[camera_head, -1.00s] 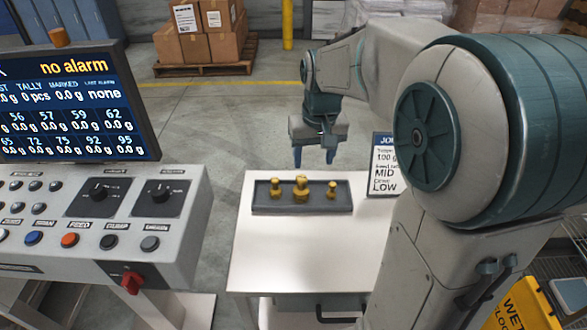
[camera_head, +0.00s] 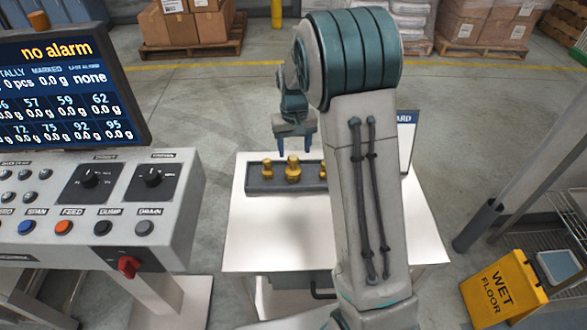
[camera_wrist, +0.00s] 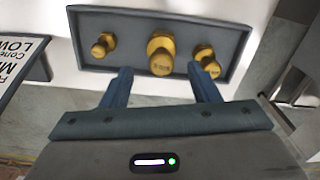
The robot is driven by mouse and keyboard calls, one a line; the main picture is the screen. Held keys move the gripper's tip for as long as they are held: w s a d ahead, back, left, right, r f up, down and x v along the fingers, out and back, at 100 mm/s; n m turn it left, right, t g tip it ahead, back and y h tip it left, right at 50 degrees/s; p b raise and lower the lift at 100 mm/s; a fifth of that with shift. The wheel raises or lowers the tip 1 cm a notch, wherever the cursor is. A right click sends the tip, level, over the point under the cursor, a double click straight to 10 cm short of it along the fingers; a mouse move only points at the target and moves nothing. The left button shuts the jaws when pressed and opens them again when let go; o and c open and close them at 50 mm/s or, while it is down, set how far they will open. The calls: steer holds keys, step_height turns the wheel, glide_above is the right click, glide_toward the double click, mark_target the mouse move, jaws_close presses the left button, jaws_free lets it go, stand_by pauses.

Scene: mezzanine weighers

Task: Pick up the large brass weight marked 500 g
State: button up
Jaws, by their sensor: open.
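The large brass weight (camera_head: 293,170) stands in the middle of a dark grey tray (camera_head: 262,187) on a white table. A smaller brass weight (camera_head: 267,168) is to its left; another (camera_head: 322,171) at its right is partly hidden by my arm. The wrist view shows the large weight (camera_wrist: 161,53) between the two smaller ones, its marking too small to read surely. My gripper (camera_head: 296,148) is open and empty, its blue fingers pointing down at the tray's far side. In the wrist view its fingertips (camera_wrist: 160,70) frame the large weight, not visibly touching it.
A sign card (camera_head: 407,135) stands on the table at the right, partly behind my arm. A control console (camera_head: 170,215) with a screen is at the left. A yellow wet-floor sign (camera_head: 503,287) stands at the lower right. The table's front is clear.

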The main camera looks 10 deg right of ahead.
mark_target(293, 158)
steer(key=shift+w+f+p, duration=0.2)
steer(key=shift+f+p, duration=0.25)
steer(key=shift+f, duration=1.3)
steer(key=shift+w+f+p, duration=0.15)
steer(key=shift+f+p, duration=0.3)
steer(key=shift+f, duration=1.25)
jaws_close()
